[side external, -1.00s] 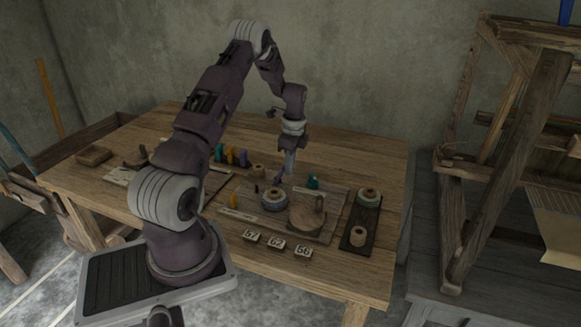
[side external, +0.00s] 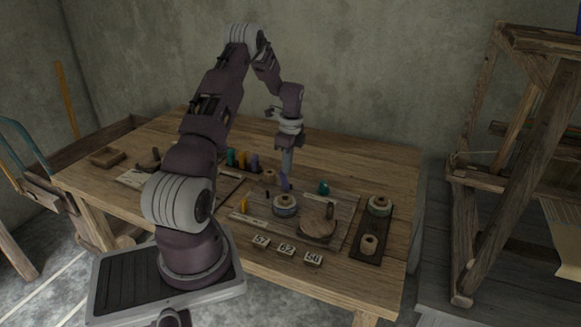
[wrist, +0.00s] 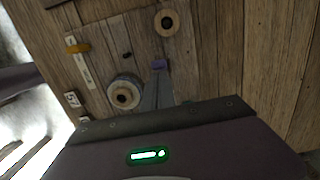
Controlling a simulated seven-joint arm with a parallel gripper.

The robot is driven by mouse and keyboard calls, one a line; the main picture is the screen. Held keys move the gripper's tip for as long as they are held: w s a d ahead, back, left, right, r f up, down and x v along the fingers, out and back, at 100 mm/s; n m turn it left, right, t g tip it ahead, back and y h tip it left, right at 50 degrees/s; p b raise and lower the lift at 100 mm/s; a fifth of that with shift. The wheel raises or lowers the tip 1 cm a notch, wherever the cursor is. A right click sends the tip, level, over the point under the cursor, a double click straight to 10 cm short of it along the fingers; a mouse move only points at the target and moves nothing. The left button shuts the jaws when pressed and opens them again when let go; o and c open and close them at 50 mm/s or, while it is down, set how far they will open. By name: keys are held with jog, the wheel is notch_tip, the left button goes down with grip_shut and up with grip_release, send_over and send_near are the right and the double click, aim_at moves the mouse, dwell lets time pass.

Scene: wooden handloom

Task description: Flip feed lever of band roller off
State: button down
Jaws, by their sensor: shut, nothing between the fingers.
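A round roller (side external: 285,205) with pale top and grey-blue winding sits on the wooden board; it also shows in the wrist view (wrist: 124,93). I take it for the band roller. A small dark peg (side external: 267,194) stands beside it, and shows in the wrist view (wrist: 127,55). A yellow piece (side external: 243,205) stands by a pale marked strip (side external: 249,219); it also shows in the wrist view (wrist: 77,47). I cannot tell which is the feed lever.
A teal piece (side external: 323,188) and a wooden disc (side external: 317,228) with an upright handle are to the right. A dark tray (side external: 371,230) holds two spools. Number tiles (side external: 286,249) line the front. The table's back right is clear.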

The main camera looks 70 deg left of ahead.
jog(key=shift+r, duration=0.1)
jog(key=shift+r, duration=0.7)
notch_tip(320, 180, up, 9)
send_over(281, 170)
jog(key=shift+d+r, duration=0.1)
jog(key=shift+d, duration=0.05)
dwell(0.5)
